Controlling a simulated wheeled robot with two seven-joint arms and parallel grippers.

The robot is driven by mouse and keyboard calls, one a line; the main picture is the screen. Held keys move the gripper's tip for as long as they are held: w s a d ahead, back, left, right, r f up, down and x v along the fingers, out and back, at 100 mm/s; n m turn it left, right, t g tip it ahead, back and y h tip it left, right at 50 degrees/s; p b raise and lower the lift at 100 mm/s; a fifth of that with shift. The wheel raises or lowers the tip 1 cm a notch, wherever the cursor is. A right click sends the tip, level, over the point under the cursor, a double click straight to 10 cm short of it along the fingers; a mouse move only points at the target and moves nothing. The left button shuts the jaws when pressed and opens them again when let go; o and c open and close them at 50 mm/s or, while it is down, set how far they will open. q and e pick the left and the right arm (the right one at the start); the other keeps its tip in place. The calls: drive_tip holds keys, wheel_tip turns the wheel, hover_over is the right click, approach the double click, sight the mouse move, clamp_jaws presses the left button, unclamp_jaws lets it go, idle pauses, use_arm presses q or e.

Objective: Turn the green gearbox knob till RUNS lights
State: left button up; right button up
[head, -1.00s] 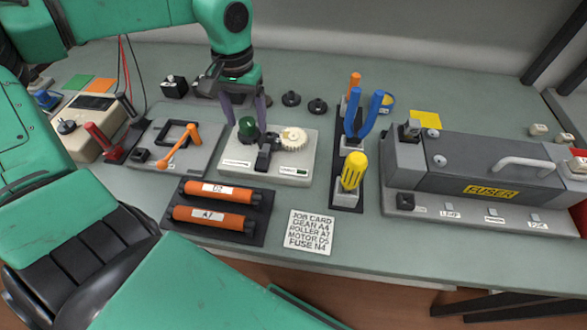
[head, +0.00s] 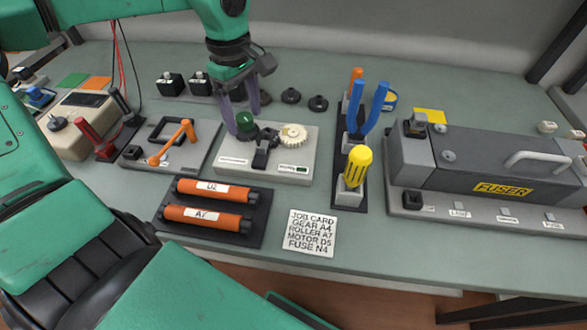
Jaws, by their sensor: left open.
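The green knob (head: 246,122) stands at the back left of a pale gearbox base (head: 235,160), beside a cream gear (head: 293,135) and a black part (head: 262,155). My left gripper (head: 242,112) points down at the knob with its purple fingers open. One finger is left of the knob and the other is behind and to its right; I cannot tell whether they touch it. A small label with a greenish mark (head: 292,169) is at the base's front right, too small to read or to tell if lit. My right gripper is not in view.
An orange-handled fixture (head: 172,150) stands left of the gearbox. A tool rack with a yellow screwdriver (head: 357,167) and blue pliers (head: 366,112) stands to its right. Two orange rollers (head: 207,217) and the job card (head: 311,232) lie in front. Black round parts (head: 291,96) lie behind.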

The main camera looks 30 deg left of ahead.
use_arm(q)
drive_tip(key=c, duration=1.1)
drive_tip(key=shift+o, duration=0.2)
drive_tip(key=shift+r+m+p, duration=0.2)
drive_tip(key=shift+m+p, duration=0.35)
drive_tip(key=shift+m, duration=0.35)
drive_tip(key=m+p, duration=0.1)
drive_tip(key=m, duration=0.2)
drive_tip(key=shift+f+m, duration=0.15)
drive_tip(key=shift+m, duration=0.95)
drive_tip(key=m+p, duration=0.1)
drive_tip(key=m, duration=0.5)
drive_tip(key=shift+m, duration=0.4)
drive_tip(key=o, duration=1.1)
drive_tip(key=shift+c, duration=0.2)
